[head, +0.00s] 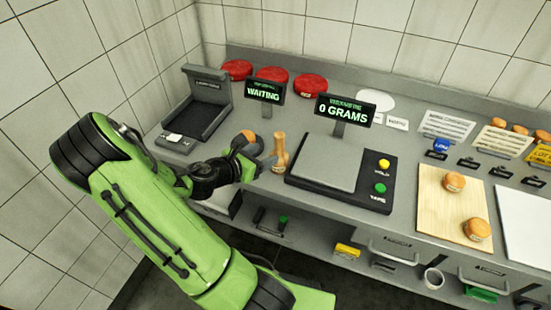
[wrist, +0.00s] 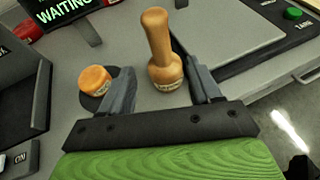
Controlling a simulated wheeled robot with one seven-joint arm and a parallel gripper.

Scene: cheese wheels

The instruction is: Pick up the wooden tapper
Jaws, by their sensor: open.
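The wooden tapper (head: 280,153) stands upright on the grey counter, just left of the scale. In the wrist view the tapper (wrist: 160,50) has a rounded knob, a slim neck and a wider base with a small label. My gripper (head: 264,160) is open beside it, low over the counter. In the wrist view my gripper's fingers (wrist: 160,70) are spread on either side of the tapper's base, with a gap visible on the left. Whether either finger touches it I cannot tell.
A small orange cheese wheel (wrist: 94,80) on a dark disc lies just outside the left finger. The scale (head: 335,160) reading 0 GRAMS is close on the right. Red wheels (head: 272,74) are behind. A board (head: 452,205) holds two cheeses.

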